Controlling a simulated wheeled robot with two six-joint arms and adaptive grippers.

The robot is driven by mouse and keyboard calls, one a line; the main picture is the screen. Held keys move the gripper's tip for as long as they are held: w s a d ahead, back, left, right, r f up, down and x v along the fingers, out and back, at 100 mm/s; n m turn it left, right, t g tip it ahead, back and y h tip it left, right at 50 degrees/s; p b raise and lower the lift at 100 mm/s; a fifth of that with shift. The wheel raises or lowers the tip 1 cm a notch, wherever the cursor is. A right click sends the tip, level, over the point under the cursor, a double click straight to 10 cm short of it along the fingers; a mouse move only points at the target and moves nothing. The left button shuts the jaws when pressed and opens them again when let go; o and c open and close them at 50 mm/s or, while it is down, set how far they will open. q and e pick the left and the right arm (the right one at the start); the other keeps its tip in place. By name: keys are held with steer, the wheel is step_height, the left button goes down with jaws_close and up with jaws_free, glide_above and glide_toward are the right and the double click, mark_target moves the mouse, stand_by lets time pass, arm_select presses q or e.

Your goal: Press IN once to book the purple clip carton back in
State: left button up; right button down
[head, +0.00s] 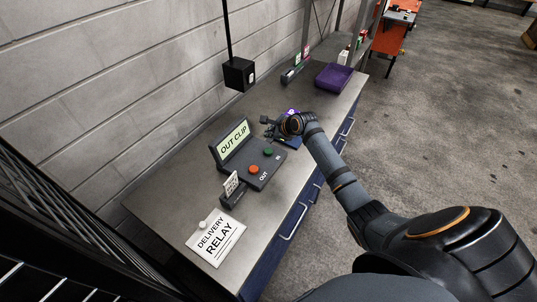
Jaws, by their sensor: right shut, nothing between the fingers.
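A dark booking console stands on the bench, with a raised screen (233,142) reading "OUT CLIP". Its green button (268,152) sits beside the IN label, partly near my arm. Its orange-red button (253,169) sits beside the OUT label. My right gripper (267,126) is shut and empty, just beyond the green button and apart from it. A small purple patch (291,111) shows behind my right wrist; I cannot tell whether it is the purple clip carton. My left gripper is not in view.
The grey bench top (178,189) runs along a block wall. A "DELIVERY RELAY" sign (215,238) lies at the near end, a small tag holder (233,190) beside the console. A purple tray (334,77) sits at the far end. A black box (238,74) hangs by the wall.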

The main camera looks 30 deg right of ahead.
steer(key=b, duration=0.5)
glide_above(267, 149)
steer(key=s, duration=0.2)
step_height(267, 149, down, 5)
steer(key=shift+d+r, duration=0.15)
steer(key=shift+r, duration=0.05)
steer(key=shift+f+b, duration=0.3)
steer(key=shift+f, duration=0.85)
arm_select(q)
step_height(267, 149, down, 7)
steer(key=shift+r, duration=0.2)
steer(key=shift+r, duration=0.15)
arm_select(e)
steer(key=shift+f, duration=0.1)
steer(key=shift+f+p, duration=0.25)
steer(key=shift+p, duration=0.1)
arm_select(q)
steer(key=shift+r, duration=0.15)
arm_select(e)
steer(key=shift+f, duration=0.7)
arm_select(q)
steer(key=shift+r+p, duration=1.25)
arm_select(e)
steer(key=shift+r, duration=1.05)
